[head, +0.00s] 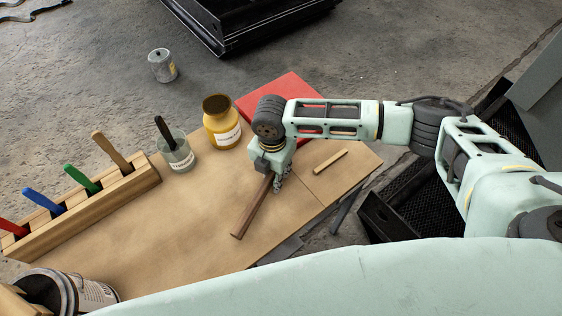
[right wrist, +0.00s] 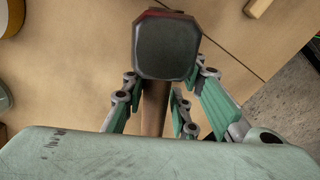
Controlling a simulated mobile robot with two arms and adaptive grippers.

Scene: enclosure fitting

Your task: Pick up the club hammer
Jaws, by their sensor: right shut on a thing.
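The club hammer (right wrist: 167,50) shows in the right wrist view with its dark, blocky head close to the camera and a brown handle below it. In the head view its wooden handle (head: 253,208) slants down and left from my right gripper (head: 276,180), and its head is hidden by the gripper. In the right wrist view the fingers of my right gripper (right wrist: 155,110) stand on both sides of the handle just below the head, shut on it. I cannot tell whether the hammer touches the table. My left gripper is not in view.
The wooden table (head: 190,225) holds a block with coloured handles (head: 90,205), a grey jar (head: 178,158), a yellow jar (head: 222,128), a red panel (head: 285,92) and a small wooden stick (head: 330,161). A bucket (head: 85,292) stands at lower left. The table's middle left is clear.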

